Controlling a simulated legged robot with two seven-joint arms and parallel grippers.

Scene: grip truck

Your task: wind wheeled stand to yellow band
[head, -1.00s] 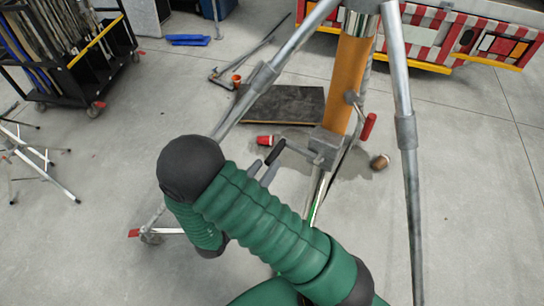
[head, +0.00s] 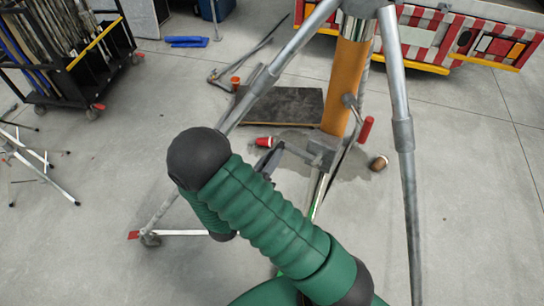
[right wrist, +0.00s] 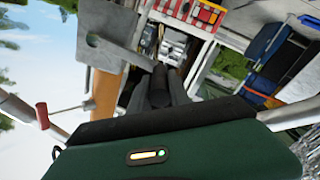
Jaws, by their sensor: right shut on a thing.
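The wheeled stand has an orange column (head: 348,85) between grey tripod legs (head: 403,135). A grey crank box (head: 323,150) sits low on the column. My right gripper (head: 268,160), partly hidden behind my green arm, is beside this box. In the right wrist view its fingers (right wrist: 162,92) are shut on a dark crank handle (right wrist: 159,82). A second handle, red (head: 366,129), sticks out right of the column; it also shows in the right wrist view (right wrist: 42,115). I cannot make out a yellow band on the stand. My left gripper is out of view.
A dark flat board (head: 285,106) lies behind the stand. A black cart (head: 75,60) stands at the back left. Floor at the right is clear.

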